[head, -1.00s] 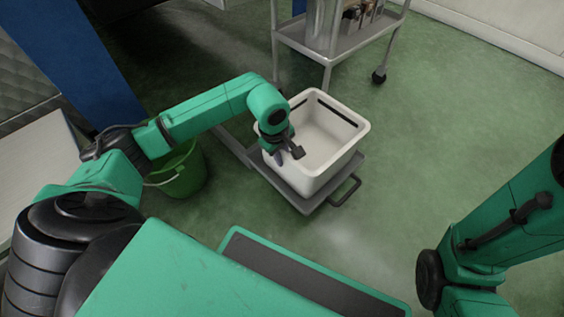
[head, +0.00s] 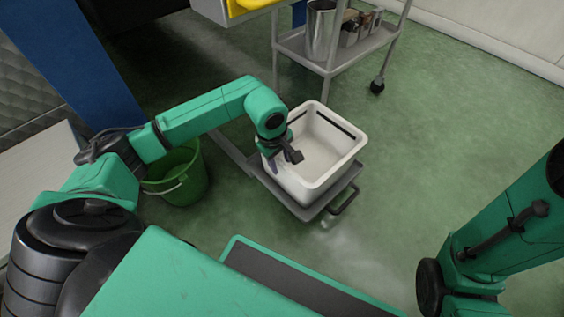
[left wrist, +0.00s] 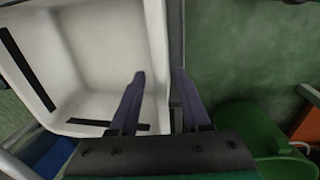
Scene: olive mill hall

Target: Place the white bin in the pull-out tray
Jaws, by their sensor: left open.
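My left gripper (head: 287,156) is at the bin's left side in the head view. In the left wrist view the bin (left wrist: 105,45) fills the upper left, and the left gripper (left wrist: 160,85) is open, one finger on each side of the bin's wall. Contact is hard to judge. My right arm shows at the right, but its gripper is out of view.
A green bucket (head: 185,178) stands left of the tray, under my left arm. A grey wheeled trolley (head: 345,45) with metal containers stands behind the bin. A blue post (head: 80,70) is at the left. Green floor right of the tray is clear.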

